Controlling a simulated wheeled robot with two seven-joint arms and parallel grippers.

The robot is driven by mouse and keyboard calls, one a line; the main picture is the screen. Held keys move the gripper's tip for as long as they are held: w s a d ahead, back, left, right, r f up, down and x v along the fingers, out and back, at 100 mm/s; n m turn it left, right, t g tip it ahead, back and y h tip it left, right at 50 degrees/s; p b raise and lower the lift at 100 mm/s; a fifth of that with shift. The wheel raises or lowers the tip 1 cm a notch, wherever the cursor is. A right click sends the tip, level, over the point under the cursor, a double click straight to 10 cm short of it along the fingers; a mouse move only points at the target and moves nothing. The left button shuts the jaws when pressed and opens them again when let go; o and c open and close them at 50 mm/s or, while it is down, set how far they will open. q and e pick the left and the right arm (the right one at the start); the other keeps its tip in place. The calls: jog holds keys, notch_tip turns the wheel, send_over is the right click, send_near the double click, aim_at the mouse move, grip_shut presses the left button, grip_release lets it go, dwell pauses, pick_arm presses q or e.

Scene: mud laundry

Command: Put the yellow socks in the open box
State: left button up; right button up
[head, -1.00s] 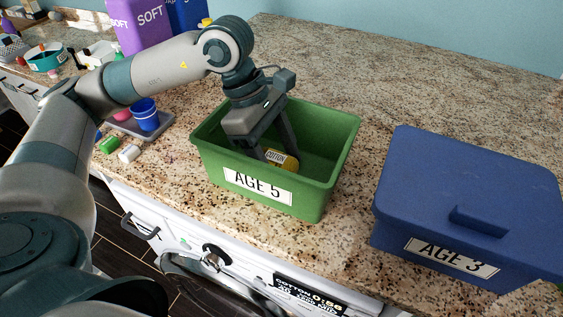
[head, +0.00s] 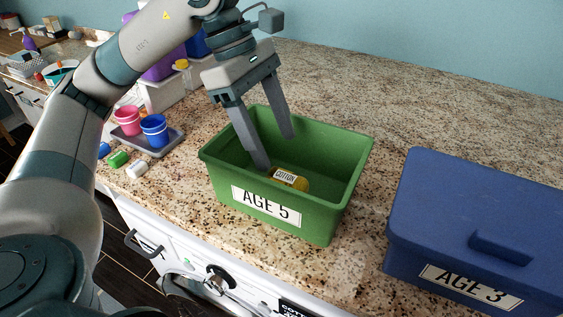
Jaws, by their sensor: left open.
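The open box is a green bin (head: 335,200) labelled "AGE 5", standing on the speckled counter. The yellow socks (head: 292,182), a small yellow bundle with a "COTTON" band, lie inside the green bin near its front wall. My left gripper (head: 277,153) is open and empty. Its fingers point down over the bin, with the fingertips at about the bin's opening, above and behind the socks. My right gripper is not in view.
A closed blue box (head: 480,205) labelled "AGE 3" stands to the right. A grey tray (head: 172,144) with a pink cup (head: 128,120) and a blue cup (head: 154,130) is at left. The counter behind the boxes is clear.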

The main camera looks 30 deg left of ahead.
pick_arm(q)
jog(key=shift+v, duration=1)
